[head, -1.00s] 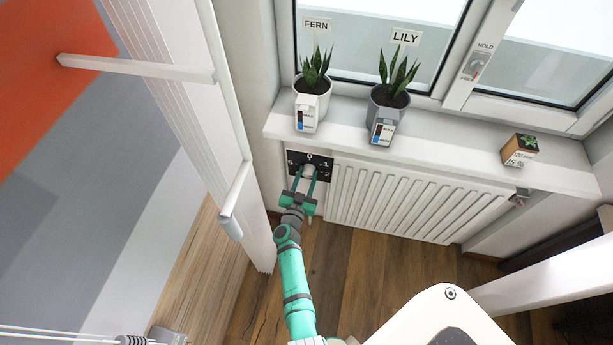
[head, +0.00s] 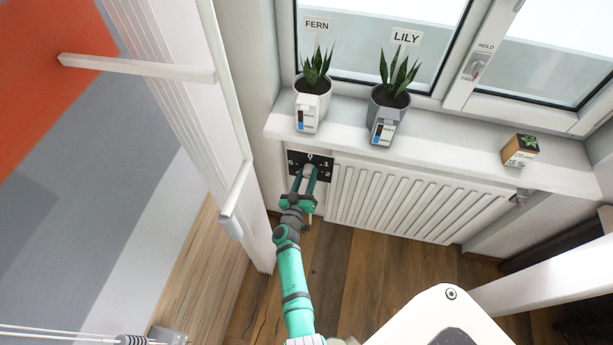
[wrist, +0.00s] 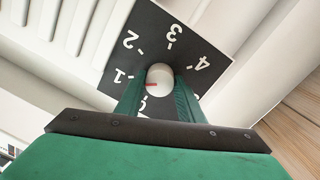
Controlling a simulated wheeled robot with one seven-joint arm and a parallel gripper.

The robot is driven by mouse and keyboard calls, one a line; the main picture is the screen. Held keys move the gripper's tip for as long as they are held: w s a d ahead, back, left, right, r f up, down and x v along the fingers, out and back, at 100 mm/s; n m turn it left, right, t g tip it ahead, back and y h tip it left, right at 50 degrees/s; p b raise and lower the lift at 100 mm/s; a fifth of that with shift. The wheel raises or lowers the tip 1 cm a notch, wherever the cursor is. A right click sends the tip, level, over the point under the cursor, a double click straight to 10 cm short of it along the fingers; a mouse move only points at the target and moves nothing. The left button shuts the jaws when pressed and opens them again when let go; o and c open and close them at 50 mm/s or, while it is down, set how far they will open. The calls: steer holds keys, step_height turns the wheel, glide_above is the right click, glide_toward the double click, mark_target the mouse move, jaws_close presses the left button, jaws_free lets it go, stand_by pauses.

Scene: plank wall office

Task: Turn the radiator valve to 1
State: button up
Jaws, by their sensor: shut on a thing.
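The radiator valve has a white round knob (wrist: 160,77) on a black dial plate (wrist: 178,47) with white numbers. In the wrist view 1, 2, 3 and 4 are readable, and 0 is partly hidden by a finger. A short red mark on the knob's left side points left, roughly toward 1. My gripper (wrist: 160,92) is shut on the knob, with a green finger on either side. In the head view the dial plate (head: 325,168) sits at the radiator's left end, and my gripper (head: 305,178) reaches it from below.
The white radiator (head: 410,198) extends right of the valve. Above it, the windowsill (head: 445,140) holds a fern pot (head: 312,105), a lily pot (head: 384,115) and a small cube planter (head: 519,151). A white panel with a rail (head: 232,110) stands close on the left.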

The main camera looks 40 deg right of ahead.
steer(key=shift+r, duration=0.1)
steer(key=o, duration=1.1)
steer(key=shift+c, duration=0.2)
steer(key=shift+s+a, duration=0.35)
steer(key=shift+a, duration=0.2)
steer(key=v, duration=0.9)
steer(key=shift+s+a, duration=0.15)
